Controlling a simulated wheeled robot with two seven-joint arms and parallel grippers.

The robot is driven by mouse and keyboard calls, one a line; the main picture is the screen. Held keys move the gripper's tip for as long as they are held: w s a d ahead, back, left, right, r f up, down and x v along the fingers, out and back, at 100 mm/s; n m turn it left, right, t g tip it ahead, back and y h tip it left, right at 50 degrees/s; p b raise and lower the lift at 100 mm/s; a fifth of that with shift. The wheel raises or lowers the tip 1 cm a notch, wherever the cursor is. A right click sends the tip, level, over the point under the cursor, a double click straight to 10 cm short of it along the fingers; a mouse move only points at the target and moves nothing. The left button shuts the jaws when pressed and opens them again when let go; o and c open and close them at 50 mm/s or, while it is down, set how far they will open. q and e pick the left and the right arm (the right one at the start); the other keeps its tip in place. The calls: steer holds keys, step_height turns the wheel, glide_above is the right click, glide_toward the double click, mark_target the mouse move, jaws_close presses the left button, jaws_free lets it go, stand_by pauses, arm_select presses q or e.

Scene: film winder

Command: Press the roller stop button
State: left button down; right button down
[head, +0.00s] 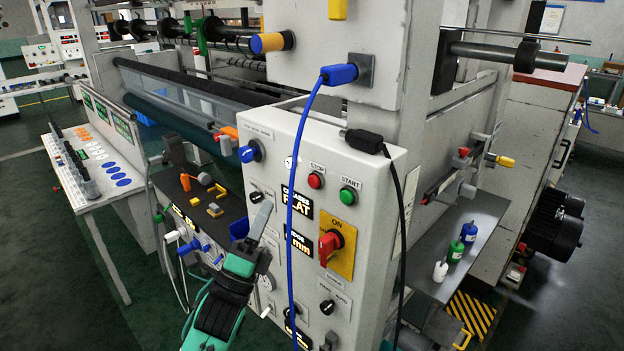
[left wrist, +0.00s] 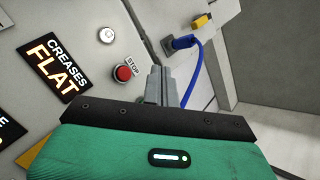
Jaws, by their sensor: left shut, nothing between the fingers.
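The red button labelled STOP (head: 316,180) is on the upper part of the light grey control panel (head: 270,133). The green START button (head: 348,195) is to its right. My left gripper (head: 262,218) is shut and empty, in front of the panel, below and left of the STOP button in the head view. In the left wrist view the red STOP button (left wrist: 124,72) shows uncovered, just left of my shut fingertips (left wrist: 162,80). They look apart from it. The START button is not clearly seen there. My right gripper is not in view.
A blue cable (head: 303,115) hangs down the panel front between my left gripper and the STOP button in the head view. A black cable (head: 399,190) hangs at the panel's right edge. A red ON switch (head: 329,248) on a yellow plate and black label displays sit below.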

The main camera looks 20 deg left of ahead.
mark_target(311, 176)
arm_select(q)
steer(key=shift+r, duration=0.15)
steer(key=w+d, duration=0.3)
steer(key=w, duration=0.5)
steer(key=shift+d, duration=0.2)
steer(key=shift+w+b, duration=0.15)
steer(key=shift+b, duration=0.2)
stand_by(1.9)
steer(key=shift+w+d, duration=0.2)
steer(key=shift+w, duration=0.1)
steer(key=shift+w+d, duration=0.15)
steer(key=shift+w, duration=0.25)
stand_by(0.7)
steer(key=shift+s, duration=0.15)
steer(key=shift+s+a, duration=0.35)
steer(key=shift+s, duration=0.35)
